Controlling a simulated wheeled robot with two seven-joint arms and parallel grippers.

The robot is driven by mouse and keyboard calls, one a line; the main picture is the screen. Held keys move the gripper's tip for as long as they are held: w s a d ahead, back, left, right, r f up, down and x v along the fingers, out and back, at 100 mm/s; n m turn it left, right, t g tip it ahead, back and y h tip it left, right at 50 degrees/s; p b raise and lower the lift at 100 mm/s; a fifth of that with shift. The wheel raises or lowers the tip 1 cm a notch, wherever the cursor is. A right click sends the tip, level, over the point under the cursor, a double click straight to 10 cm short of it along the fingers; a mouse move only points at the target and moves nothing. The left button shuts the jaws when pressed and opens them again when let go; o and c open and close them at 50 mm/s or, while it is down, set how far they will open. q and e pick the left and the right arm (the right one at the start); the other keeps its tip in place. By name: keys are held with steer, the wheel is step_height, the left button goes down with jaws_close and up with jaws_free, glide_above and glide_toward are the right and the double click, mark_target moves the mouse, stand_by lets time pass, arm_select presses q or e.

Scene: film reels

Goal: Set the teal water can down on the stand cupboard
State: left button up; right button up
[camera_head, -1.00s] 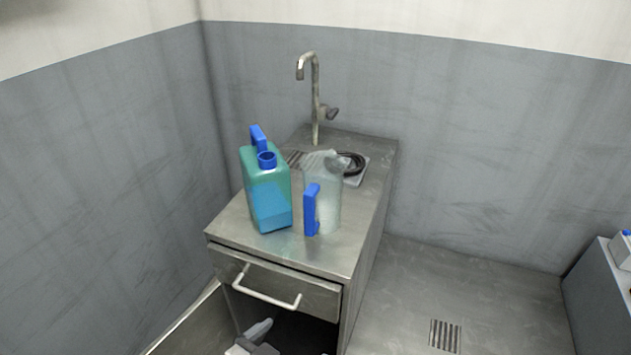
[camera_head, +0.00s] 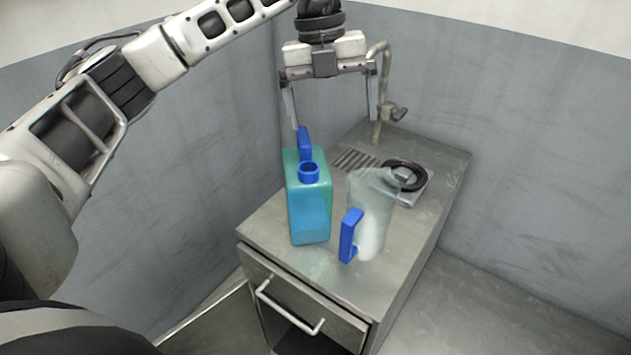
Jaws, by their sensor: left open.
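The teal water can (camera_head: 309,205), a see-through jug with a blue handle and blue neck ring, stands upright on the left part of the stand cupboard (camera_head: 285,262). The cupboard is a steel unit with a drawer front and a bar handle. My left gripper (camera_head: 333,122) comes from above, behind the can. Its fingers point down, spread wide apart and empty. The left finger ends close to the blue handle; I cannot tell whether it touches. My right gripper is not in view.
A clear pitcher with a blue handle (camera_head: 350,235) stands right beside the can on the cupboard. Behind are a tap (camera_head: 379,100), a slotted drain (camera_head: 356,161) and a black ring (camera_head: 404,175) on a small plate. Grey walls enclose the corner at the back.

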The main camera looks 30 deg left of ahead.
arm_select(q)
steer(key=a+r+n+y, duration=0.2)
steer(key=a+r, duration=0.1)
steer(key=a, duration=0.3)
steer(key=b, duration=0.2)
glide_above(305, 142)
step_height(305, 142, down, 5)
steer(key=shift+a+f, duration=0.15)
steer(key=shift+f, duration=0.05)
step_height(305, 142, down, 4)
steer(key=shift+r, duration=0.2)
steer(key=shift+s+d+f+p, duration=0.1)
steer(key=shift+f+p, duration=0.3)
steer(key=shift+f, duration=1.1)
steer(key=shift+d+f+p, duration=0.1)
steer(key=shift+f+p, duration=0.25)
steer(key=shift+f, duration=1.1)
steer(key=shift+r, duration=0.1)
steer(key=c, duration=1.9)
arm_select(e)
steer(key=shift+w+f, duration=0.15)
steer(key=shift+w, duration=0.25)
arm_select(q)
steer(key=shift+r, duration=0.1)
